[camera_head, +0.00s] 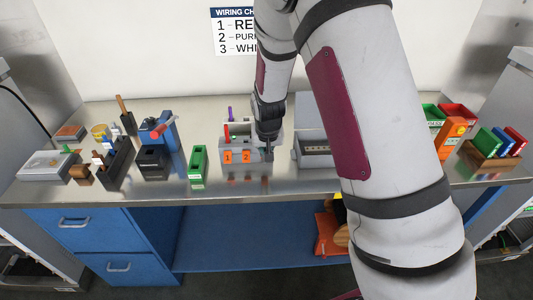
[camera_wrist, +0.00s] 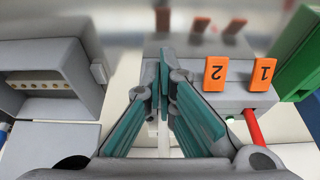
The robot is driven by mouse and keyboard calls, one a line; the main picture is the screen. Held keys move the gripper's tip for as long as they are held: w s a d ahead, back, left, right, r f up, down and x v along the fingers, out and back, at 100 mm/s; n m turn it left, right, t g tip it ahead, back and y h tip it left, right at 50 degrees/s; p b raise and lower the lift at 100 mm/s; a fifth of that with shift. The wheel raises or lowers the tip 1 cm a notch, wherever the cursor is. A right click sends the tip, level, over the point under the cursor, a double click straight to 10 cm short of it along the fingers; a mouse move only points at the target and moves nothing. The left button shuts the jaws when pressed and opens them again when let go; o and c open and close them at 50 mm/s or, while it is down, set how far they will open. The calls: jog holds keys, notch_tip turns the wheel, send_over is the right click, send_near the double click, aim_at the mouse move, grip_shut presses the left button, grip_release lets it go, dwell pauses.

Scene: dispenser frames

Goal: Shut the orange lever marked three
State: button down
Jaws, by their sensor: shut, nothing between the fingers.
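A grey connector block (camera_head: 236,144) stands in the middle of the bench. Its orange levers marked 1 (camera_head: 228,157) and 2 (camera_head: 246,156) face the front; they also show in the wrist view, marked 1 (camera_wrist: 263,74) and 2 (camera_wrist: 215,73). A lever marked three is not visible; my gripper covers that end of the block. My gripper (camera_head: 267,148) points down there, its teal fingers (camera_wrist: 164,62) shut and empty. I cannot tell whether they touch the block. A red wire (camera_wrist: 254,127) enters behind lever 1. A white strip shows between my fingers.
A green block (camera_head: 198,165) stands left of the connector block. A grey housing with a row of holes (camera_head: 315,146) stands close on its right, also in the wrist view (camera_wrist: 50,80). My arm hides much of the bench's right side. A wiring chart (camera_head: 232,30) hangs behind.

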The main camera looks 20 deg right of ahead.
jog(key=shift+w, duration=0.1)
dwell(0.5)
jog(key=shift+w+d+r+b, duration=0.2)
jog(key=shift+w+b, duration=0.15)
jog(key=shift+w, duration=0.3)
